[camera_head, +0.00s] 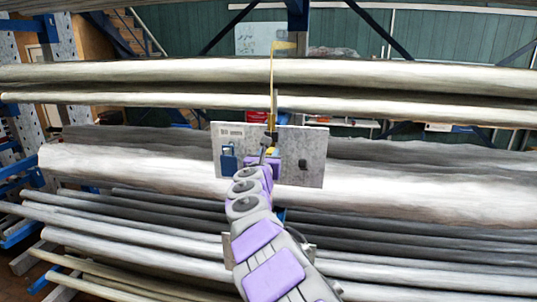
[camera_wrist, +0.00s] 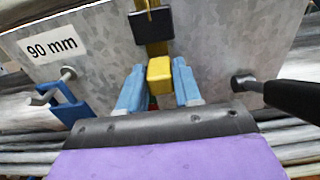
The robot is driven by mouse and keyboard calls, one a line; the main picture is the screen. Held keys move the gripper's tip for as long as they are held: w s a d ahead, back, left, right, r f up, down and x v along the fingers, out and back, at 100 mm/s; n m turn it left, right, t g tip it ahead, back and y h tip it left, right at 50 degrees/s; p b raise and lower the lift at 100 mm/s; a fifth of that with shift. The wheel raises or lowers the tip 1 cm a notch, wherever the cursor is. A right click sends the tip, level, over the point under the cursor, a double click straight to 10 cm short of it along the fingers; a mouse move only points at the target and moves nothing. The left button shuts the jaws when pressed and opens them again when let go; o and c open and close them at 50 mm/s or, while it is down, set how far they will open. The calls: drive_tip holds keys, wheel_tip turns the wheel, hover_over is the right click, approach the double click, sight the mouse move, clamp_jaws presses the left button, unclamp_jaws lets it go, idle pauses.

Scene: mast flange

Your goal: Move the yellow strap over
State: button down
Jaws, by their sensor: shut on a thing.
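The yellow strap (camera_head: 271,80) runs as a thin upright band above a grey metal plate (camera_head: 310,150), with a short bent part at its top. In the wrist view the strap (camera_wrist: 155,48) passes behind a black block (camera_wrist: 152,25) on the plate. My gripper (camera_head: 268,152) is in front of the plate's middle. In the wrist view its blue fingers (camera_wrist: 158,88) are shut on a yellow block (camera_wrist: 160,74), which looks like the strap's lower end. Whether block and strap join is hard to see.
A blue shackle-like part (camera_wrist: 65,103) with a grey pin is on the plate's left, below a "90 mm" label (camera_wrist: 52,47). A black rod-like part (camera_wrist: 290,98) sticks out on the right. Long grey poles (camera_head: 410,190) lie across racks behind and below the plate.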

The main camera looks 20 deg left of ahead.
drive_tip(key=shift+r, duration=0.25)
drive_tip(key=c, duration=1.1)
unclamp_jaws()
drive_tip(key=shift+w, duration=0.1)
drive_tip(key=shift+o, duration=1.3)
drive_tip(key=shift+w+a+f, duration=0.15)
drive_tip(key=shift+a, duration=0.05)
drive_tip(key=shift+s, duration=0.2)
